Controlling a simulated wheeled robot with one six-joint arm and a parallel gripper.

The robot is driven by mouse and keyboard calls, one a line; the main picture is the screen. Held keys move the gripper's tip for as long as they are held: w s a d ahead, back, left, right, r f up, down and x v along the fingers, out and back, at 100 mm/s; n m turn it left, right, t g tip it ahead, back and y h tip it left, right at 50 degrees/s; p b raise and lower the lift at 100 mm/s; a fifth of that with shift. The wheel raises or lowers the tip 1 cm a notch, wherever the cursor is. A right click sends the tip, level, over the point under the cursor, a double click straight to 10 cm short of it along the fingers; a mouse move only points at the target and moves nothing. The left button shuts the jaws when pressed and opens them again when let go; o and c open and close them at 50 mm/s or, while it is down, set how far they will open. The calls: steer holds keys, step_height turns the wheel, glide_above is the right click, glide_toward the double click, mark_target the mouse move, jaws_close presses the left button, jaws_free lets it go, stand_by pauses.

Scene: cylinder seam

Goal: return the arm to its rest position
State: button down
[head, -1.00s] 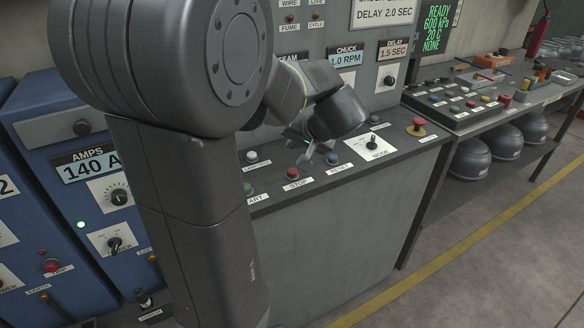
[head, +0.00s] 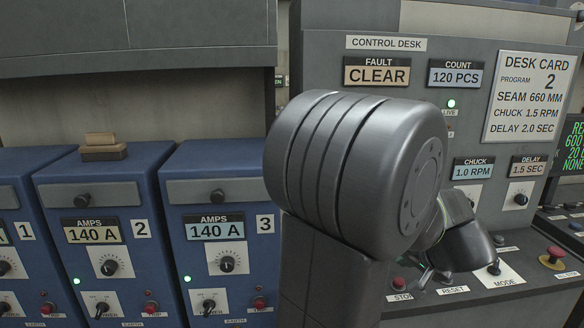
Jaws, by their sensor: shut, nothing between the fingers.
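My arm (head: 345,165) rises through the middle of the head view, bent at the elbow, with its forearm reaching away over the control desk. My gripper (head: 427,277) points down over the desk's sloped panel, close to the STOP button (head: 398,283) and the RESET label (head: 453,290). Its fingers are small and partly hidden behind my arm, but they look shut with nothing between them. I cannot tell whether the fingertips touch the panel.
Several blue power units (head: 107,180) stand on the left, with wooden blocks (head: 103,148) on one. The control desk's upright face (head: 398,22) stands close behind my arm. The MODE knob (head: 494,268) and a red mushroom button (head: 555,256) are right of the gripper.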

steer(key=shift+r+p, duration=0.3)
steer(key=shift+p, duration=0.1)
step_height(320, 180, up, 6)
steer(key=p, duration=0.3)
steer(key=shift+f, duration=0.2)
step_height(320, 180, down, 7)
steer(key=b, duration=0.4)
steer(key=shift+r+b, duration=0.2)
steer(key=shift+b, duration=0.85)
step_height(320, 180, up, 3)
steer(key=shift+r+p, duration=0.2)
steer(key=shift+p, duration=0.8)
step_height(320, 180, down, 3)
steer(key=shift+s+r+b, duration=0.1)
steer(key=shift+b, duration=0.95)
steer(key=p, duration=0.3)
steer(key=shift+r, duration=0.2)
